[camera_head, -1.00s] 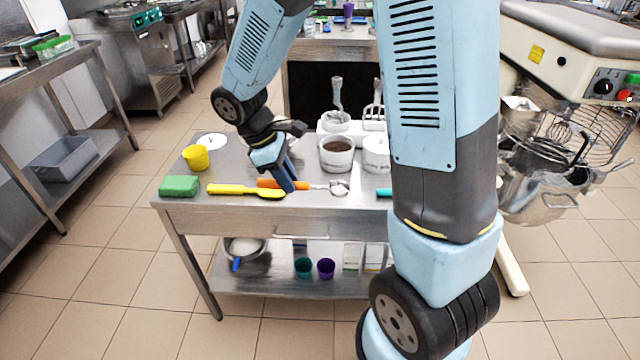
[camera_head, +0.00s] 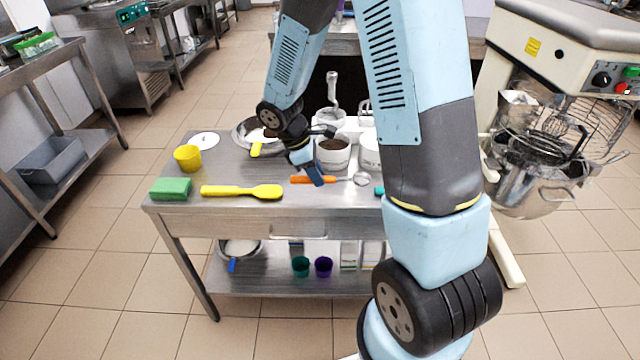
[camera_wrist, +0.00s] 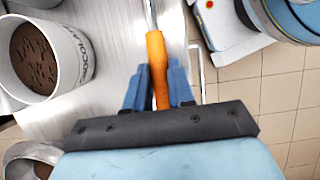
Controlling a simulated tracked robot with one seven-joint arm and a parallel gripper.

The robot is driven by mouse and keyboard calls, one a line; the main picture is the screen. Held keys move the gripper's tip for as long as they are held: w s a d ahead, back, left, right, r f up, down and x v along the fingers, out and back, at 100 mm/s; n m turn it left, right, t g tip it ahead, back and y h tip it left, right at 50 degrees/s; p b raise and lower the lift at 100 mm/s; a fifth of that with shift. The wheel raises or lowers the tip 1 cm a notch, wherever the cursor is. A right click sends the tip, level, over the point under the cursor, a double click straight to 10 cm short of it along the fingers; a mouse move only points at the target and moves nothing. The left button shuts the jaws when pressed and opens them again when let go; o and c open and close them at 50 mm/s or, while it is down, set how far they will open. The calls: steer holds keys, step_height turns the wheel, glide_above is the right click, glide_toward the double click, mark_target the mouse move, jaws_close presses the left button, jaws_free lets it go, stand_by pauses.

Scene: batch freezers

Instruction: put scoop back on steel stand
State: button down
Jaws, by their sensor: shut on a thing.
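The scoop has an orange handle (camera_head: 300,180) and a small metal bowl (camera_head: 361,179). My gripper (camera_head: 317,181) is shut on the orange handle, above the front part of the steel table (camera_head: 225,180). I cannot tell from the head view how far the scoop is off the table. In the wrist view, the blue fingers (camera_wrist: 158,88) sit on both sides of the handle (camera_wrist: 156,55). The metal shank runs out of the top of that view and the bowl is outside it. An upright steel piece (camera_head: 332,90) stands at the back; I cannot tell if it is the steel stand.
A white tub of brown contents (camera_head: 334,160) is just behind my gripper. A yellow spatula (camera_head: 240,191), green sponge (camera_head: 171,189) and yellow cup (camera_head: 188,157) are at the left. A metal pan (camera_head: 243,132) is behind. A mixer (camera_head: 570,60) stands right of the table.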

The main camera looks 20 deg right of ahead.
mark_target(325, 193)
steer(key=shift+w+d+f, duration=0.3)
steer(key=shift+d+f, duration=0.1)
steer(key=shift+f, duration=0.2)
steer(key=shift+w+d+f, duration=0.15)
steer(key=shift+f, duration=1.6)
steer(key=c, duration=1)
jaws_free()
steer(key=shift+o, duration=0.2)
